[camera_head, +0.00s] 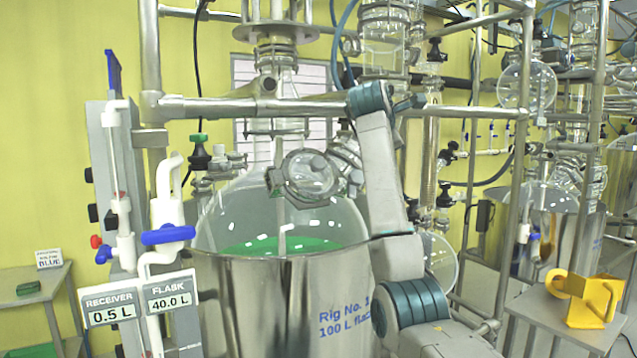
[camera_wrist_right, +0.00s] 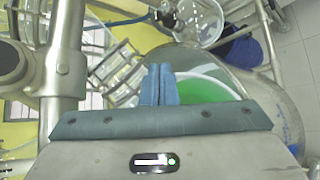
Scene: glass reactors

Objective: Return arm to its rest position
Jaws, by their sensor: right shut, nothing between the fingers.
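My right arm (camera_head: 378,170) rises from the bottom of the head view, in front of the steel vessel and the glassware of the rig. Its upper end is near the horizontal steel bar. My right gripper shows in the right wrist view (camera_wrist_right: 159,85), with its two blue fingers together and nothing between them. Beyond the fingers are the glass flask and its green liquid (camera_wrist_right: 203,91). The right fingers cannot be made out clearly in the head view. My left arm and gripper are in neither view.
The steel vessel (camera_head: 275,300) holds the large flask (camera_head: 225,215). A horizontal bar (camera_head: 215,107) and an upright post (camera_head: 150,50) frame the rig. A panel with blue-handled valve (camera_head: 168,235) stands left. A yellow object (camera_head: 585,298) sits on a table at right.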

